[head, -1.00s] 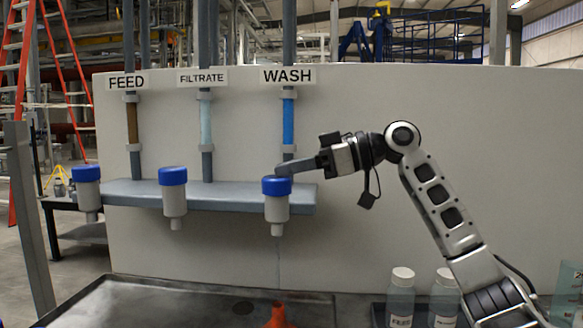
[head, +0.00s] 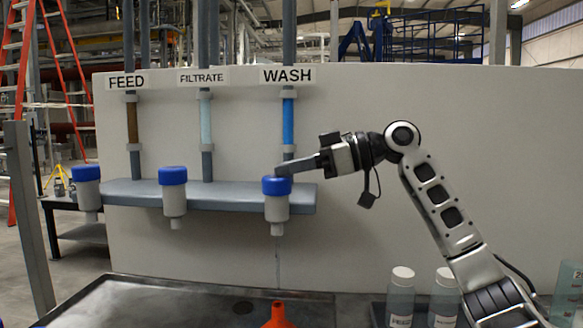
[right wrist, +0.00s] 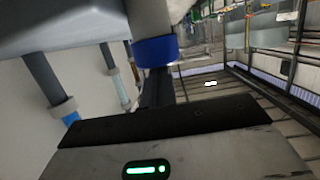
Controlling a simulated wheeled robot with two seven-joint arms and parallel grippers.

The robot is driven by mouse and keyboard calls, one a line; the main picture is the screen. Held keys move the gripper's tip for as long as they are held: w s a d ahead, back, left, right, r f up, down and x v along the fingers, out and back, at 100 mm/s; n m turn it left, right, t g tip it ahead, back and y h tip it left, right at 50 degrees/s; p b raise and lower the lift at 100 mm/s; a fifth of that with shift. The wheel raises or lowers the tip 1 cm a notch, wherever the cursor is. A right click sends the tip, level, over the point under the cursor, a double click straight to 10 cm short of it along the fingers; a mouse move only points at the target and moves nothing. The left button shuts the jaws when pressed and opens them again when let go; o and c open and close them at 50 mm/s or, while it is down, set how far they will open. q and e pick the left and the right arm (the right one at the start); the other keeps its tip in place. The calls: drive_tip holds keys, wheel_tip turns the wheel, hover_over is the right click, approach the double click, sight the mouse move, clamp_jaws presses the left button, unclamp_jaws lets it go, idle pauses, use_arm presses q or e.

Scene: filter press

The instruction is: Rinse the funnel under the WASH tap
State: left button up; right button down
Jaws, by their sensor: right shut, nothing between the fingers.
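The WASH tap (head: 276,205) is a grey body with a blue cap (head: 276,185), under the WASH sign on the white wall. A thin pale line runs down below its nozzle, like a fine stream of water. The orange funnel (head: 278,317) stands below the tap at the bottom edge of the head view, its lower part cut off. My right gripper (head: 284,170) is shut and empty, its fingertips at the tap's blue cap; contact is hard to tell. The right wrist view shows the blue cap (right wrist: 155,50) just beyond the dark fingers (right wrist: 157,88). My left gripper is out of view.
The FEED tap (head: 87,190) and FILTRATE tap (head: 174,195) hang from the same grey ledge (head: 235,198). A dark tray (head: 180,300) with a drain lies below. White-capped bottles (head: 401,300) stand at the lower right, beside my right arm.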

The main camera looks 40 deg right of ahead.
drive_tip(key=shift+a+f, duration=0.1)
drive_tip(key=shift+f, duration=0.15)
